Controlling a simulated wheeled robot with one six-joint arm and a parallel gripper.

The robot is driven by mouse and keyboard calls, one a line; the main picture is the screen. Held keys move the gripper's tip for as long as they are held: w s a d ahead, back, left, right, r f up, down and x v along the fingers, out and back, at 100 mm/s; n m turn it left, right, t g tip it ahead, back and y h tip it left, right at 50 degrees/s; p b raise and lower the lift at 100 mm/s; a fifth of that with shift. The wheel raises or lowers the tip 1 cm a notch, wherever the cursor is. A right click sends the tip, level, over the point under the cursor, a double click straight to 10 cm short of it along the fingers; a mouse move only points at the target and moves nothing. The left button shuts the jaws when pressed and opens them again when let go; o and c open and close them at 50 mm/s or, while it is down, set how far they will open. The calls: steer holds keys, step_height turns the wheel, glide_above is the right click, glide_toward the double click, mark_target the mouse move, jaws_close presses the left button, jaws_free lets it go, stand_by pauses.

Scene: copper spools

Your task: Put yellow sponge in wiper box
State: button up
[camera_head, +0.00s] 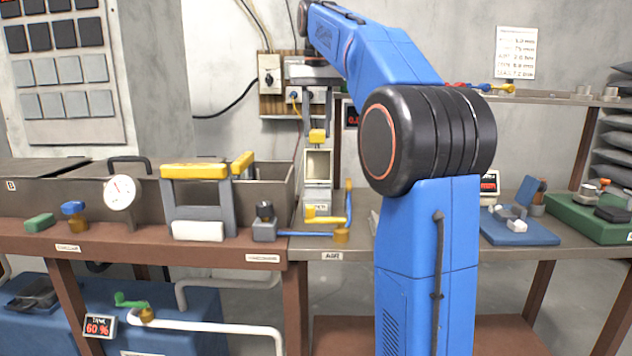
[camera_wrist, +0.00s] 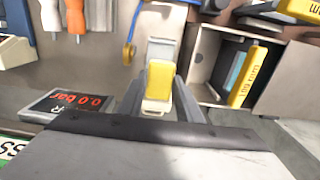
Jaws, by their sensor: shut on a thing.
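The yellow sponge (camera_head: 318,136) is a small yellow block hanging under my gripper (camera_head: 318,126) in the head view. In the wrist view the sponge (camera_wrist: 160,80) sits between the two grey fingers of my gripper (camera_wrist: 158,98), which is shut on it. A pale, open-faced box (camera_head: 317,165) with a label stands on the bench directly below the sponge in the head view; it looks like the wiper box, though its label is too small to read. The sponge is above this box, apparently apart from it.
Yellow-handled equipment (camera_head: 195,172) and a gauge (camera_head: 119,192) stand left of the box. A blue lever with a yellow end (camera_head: 340,228) is close in front.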

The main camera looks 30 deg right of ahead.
step_height(320, 180, down, 14)
steer(key=shift+f, duration=0.15)
stand_by(0.4)
steer(key=o, duration=1)
steer(key=shift+f, duration=0.1)
step_height(320, 180, up, 12)
steer(key=shift+r, duration=0.15)
stand_by(0.4)
